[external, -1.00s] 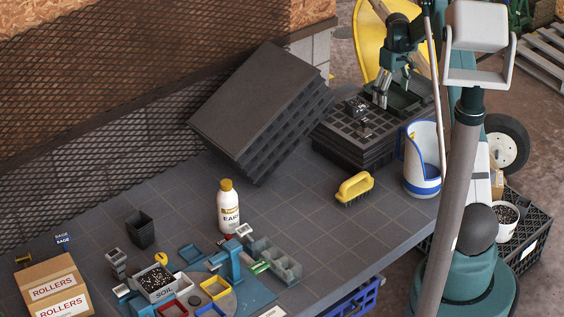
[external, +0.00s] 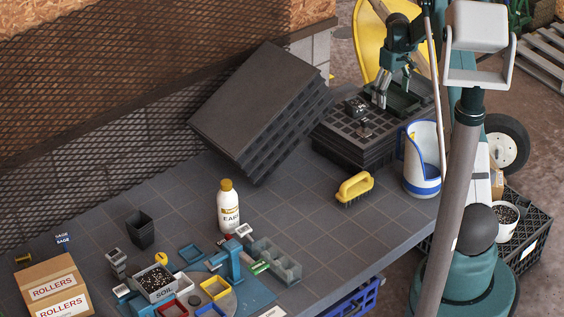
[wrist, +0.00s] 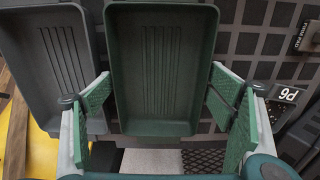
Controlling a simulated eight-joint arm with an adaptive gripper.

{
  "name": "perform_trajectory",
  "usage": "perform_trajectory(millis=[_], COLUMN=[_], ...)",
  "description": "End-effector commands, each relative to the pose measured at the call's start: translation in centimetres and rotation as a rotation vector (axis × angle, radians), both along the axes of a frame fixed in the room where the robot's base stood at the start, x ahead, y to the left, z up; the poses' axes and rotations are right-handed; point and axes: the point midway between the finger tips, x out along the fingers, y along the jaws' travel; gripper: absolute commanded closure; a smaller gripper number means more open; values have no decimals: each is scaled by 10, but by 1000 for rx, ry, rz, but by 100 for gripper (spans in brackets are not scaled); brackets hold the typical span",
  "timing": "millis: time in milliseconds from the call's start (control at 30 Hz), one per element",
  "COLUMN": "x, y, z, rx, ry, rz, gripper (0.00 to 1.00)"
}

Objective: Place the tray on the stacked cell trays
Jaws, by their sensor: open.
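The dark green tray (external: 408,99) is at the top right of the external view, over the stacked cell trays (external: 350,149). It looks level there, but I cannot tell whether it is fully seated. In the wrist view the green tray (wrist: 160,65) is in the upper middle, empty, with a ribbed floor. The cell trays (wrist: 258,45) show as a dark grid beside it on the right. My gripper (wrist: 168,103) is open, with green finger pads on both sides of the tray's near end. In the external view my gripper (external: 394,88) is at the tray's left end.
A grey tray (wrist: 58,62) lies left of the green tray in the wrist view. Small labelled pots (external: 357,106) stand on the cell trays. A white-blue jug (external: 423,165), yellow brush (external: 354,187) and leaning dark tray stack (external: 255,105) are nearby.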

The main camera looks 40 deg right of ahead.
Motion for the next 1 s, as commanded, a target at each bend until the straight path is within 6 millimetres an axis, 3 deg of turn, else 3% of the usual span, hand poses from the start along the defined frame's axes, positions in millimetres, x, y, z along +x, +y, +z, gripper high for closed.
perform_trajectory(millis=[267, 700, 1000], x=[0, 0, 0], y=[0, 0, 0], z=[29, 98, 119], rx=[0, 0, 0], ry=[0, 0, 0], rz=[0, 0, 0], gripper=[19, 19, 19])
